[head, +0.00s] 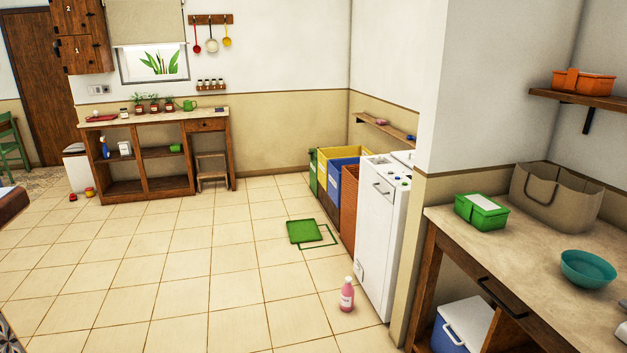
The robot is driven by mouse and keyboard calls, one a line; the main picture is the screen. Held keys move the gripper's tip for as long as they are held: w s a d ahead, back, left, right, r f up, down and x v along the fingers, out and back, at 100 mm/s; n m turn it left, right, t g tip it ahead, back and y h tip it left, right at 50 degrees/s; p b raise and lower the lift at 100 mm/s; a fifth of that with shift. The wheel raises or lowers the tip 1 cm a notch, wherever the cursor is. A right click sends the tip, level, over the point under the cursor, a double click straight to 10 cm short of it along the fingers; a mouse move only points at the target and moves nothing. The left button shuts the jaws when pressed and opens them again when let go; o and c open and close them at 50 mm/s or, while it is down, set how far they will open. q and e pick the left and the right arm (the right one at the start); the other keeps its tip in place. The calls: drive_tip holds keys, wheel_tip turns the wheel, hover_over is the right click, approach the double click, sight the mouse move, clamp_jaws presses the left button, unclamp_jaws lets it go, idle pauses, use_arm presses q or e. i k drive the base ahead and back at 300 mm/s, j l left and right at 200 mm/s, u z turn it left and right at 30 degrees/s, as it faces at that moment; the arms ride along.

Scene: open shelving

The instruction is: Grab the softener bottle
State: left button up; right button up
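A pink bottle with a white cap and a pale label (346,296) stands upright on the tiled floor, in the lower middle of the head view. It looks like the softener bottle. It stands just left of the base of the white washing machine (376,230), with a small gap of floor showing. Neither of my grippers is in view.
A green tray (304,231) lies on the floor beyond the bottle, by coloured bins (343,170). A wooden counter (470,255) with a blue-and-white cooler (460,328) below stands at right. The tiled floor (180,280) left of the bottle is clear.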

sight(347, 291)
drive_tip(key=i+u, duration=0.5)
drive_tip(key=i, duration=1.5)
drive_tip(key=i+j+z, duration=0.1)
drive_tip(key=i+z, duration=0.3)
drive_tip(key=i+j+z, duration=0.15)
drive_tip(key=i+z, duration=0.25)
drive_tip(key=i+j+z, duration=0.25)
drive_tip(key=z, duration=0.15)
drive_tip(key=i+j+z, duration=0.25)
drive_tip(key=j+z, duration=0.15)
drive_tip(key=i+j+z, duration=0.2)
drive_tip(key=j+z, duration=0.25)
